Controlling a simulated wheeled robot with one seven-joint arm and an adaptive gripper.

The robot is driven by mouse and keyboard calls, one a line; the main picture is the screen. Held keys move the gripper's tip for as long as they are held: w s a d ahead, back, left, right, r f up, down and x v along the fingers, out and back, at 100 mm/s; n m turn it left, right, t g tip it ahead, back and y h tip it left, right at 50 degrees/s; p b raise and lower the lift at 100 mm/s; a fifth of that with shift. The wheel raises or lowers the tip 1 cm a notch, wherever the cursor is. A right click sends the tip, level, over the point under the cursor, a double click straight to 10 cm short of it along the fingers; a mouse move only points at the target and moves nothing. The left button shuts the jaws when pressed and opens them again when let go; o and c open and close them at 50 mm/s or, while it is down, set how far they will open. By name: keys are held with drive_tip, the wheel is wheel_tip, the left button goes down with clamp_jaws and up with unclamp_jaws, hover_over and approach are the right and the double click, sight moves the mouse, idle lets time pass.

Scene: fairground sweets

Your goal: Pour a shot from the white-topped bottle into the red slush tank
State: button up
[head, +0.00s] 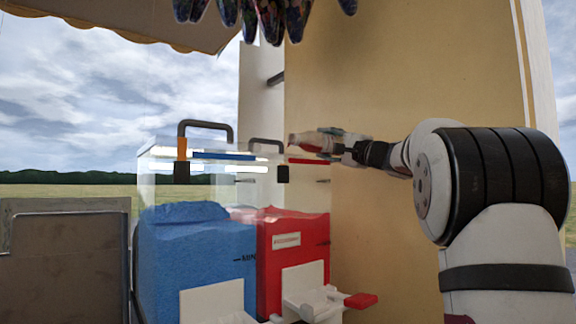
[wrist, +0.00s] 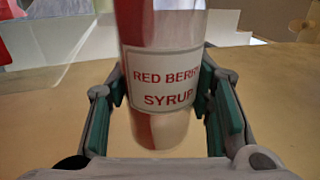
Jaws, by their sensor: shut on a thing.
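The bottle (head: 308,142) lies nearly level in the head view, its pale end pointing left, above the red slush tank (head: 293,262). My gripper (head: 340,147) is shut on it from the right. In the wrist view the bottle (wrist: 165,75) stands between the green-padded fingers of my gripper (wrist: 165,110). Its white label reads "RED BERRY SYRUP", with red above and white and red below. The top is out of the wrist view. The red tank holds red slush below its clear upper part. I cannot tell whether its top is open.
A blue slush tank (head: 200,265) stands left of the red one, with a dark handle (head: 205,125) on top. A tap with a red lever (head: 360,300) juts out in front. A tan wall (head: 400,80) is behind. Dark patterned things (head: 265,20) hang above.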

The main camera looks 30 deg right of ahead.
drive_tip(key=shift+r, duration=0.3)
drive_tip(key=shift+d+n, duration=0.1)
drive_tip(key=shift+n, duration=0.2)
drive_tip(key=shift+r+n+b, duration=0.3)
drive_tip(key=shift+r+b, duration=0.05)
drive_tip(key=shift+b, duration=0.1)
idle(0.4)
